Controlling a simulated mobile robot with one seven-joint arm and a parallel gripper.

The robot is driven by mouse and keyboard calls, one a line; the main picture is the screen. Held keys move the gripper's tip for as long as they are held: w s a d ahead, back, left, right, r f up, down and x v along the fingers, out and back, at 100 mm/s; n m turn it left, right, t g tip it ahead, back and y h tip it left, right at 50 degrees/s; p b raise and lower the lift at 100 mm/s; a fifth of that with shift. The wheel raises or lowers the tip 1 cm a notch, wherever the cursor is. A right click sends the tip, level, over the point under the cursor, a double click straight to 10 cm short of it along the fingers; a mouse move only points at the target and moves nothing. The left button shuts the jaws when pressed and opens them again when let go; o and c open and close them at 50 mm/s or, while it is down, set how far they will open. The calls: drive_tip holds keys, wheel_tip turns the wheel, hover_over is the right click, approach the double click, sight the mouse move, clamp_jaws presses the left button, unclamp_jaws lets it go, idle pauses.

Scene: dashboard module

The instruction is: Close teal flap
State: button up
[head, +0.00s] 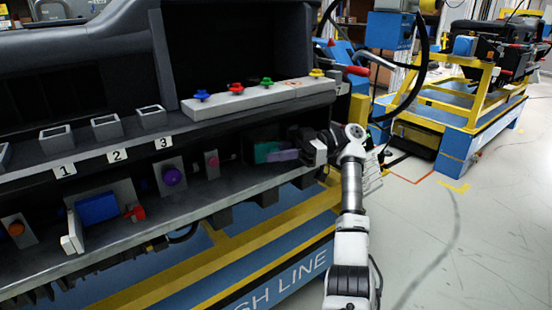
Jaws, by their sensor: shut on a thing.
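The teal flap (267,150) is a small teal panel in the right part of the dashboard module's lower recess, beneath the grey ledge. A flat purple piece (284,156) lies in front of its lower right part, at my gripper's fingertips. My gripper (300,152) reaches into the recess from the right and is shut on the purple piece, just right of the teal flap. The fingers and the shade hide part of this area. I cannot tell whether the purple piece is joined to the flap, or how far the flap stands open.
A grey strip with coloured knobs (258,93) sits on the ledge above. A pink-red knob (212,161), purple knob (172,176) and blue block (97,208) are to the left. The lower shelf edge (180,232) runs below my gripper. Floor (470,230) is clear at right.

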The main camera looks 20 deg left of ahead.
drive_tip(key=shift+s+a+f, duration=0.1)
drive_tip(key=shift+s+f, duration=0.05)
drive_tip(key=o, duration=0.8)
drive_tip(key=shift+o, duration=0.4)
drive_tip(key=shift+r, duration=0.35)
drive_tip(key=shift+p, duration=0.4)
